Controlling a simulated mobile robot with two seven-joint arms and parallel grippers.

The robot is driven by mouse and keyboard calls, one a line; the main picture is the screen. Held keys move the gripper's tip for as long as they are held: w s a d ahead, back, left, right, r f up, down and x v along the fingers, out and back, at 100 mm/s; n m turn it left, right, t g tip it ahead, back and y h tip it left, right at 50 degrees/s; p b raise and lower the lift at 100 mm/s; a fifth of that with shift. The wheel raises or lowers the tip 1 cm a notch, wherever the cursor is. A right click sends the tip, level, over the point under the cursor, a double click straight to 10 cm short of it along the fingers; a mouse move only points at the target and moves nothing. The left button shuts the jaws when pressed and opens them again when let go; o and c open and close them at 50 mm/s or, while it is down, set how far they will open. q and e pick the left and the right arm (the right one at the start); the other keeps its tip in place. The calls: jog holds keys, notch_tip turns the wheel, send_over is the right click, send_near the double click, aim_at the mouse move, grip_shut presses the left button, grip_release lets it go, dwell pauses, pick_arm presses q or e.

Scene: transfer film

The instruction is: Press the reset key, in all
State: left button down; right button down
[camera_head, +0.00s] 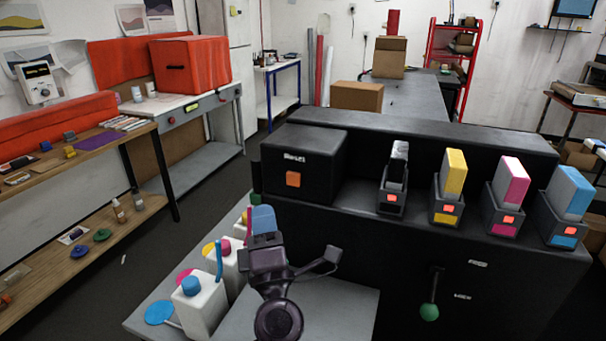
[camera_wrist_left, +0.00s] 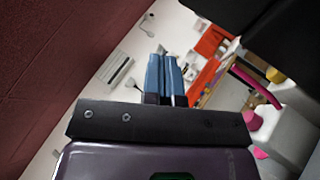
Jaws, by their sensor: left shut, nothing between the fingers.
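The reset key (camera_head: 293,179) is an orange square on the front of a black box, under a white label that reads "Reset". My left gripper (camera_head: 263,218) shows in the head view below and to the left of the key, with a visible gap in the picture. Its blue fingers point up and are together, with nothing between them. The fingers also show in the left wrist view (camera_wrist_left: 166,78), closed side by side. The key cannot be made out in the left wrist view. My right gripper is in neither view.
Black, yellow (camera_head: 455,172), magenta (camera_head: 511,182) and blue (camera_head: 569,192) cartridges stand in holders right of the key, each with an orange mark. A green-knobbed lever (camera_head: 430,311) is on the machine front. White bottles (camera_head: 200,303) with coloured caps stand left of my gripper.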

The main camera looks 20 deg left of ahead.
aim_at(294, 179)
pick_arm(q)
jog(key=shift+s, duration=0.2)
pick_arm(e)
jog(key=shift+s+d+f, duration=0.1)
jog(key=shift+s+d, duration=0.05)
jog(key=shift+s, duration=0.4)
pick_arm(q)
jog(key=shift+r+y, duration=0.1)
jog(key=shift+y, duration=0.2)
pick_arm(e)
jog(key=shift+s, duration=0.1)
pick_arm(q)
jog(key=w, duration=0.5)
jog(key=w+b, duration=0.1)
jog(key=w, duration=0.2)
jog(key=shift+w+a, duration=0.3)
jog(key=shift+w, duration=0.05)
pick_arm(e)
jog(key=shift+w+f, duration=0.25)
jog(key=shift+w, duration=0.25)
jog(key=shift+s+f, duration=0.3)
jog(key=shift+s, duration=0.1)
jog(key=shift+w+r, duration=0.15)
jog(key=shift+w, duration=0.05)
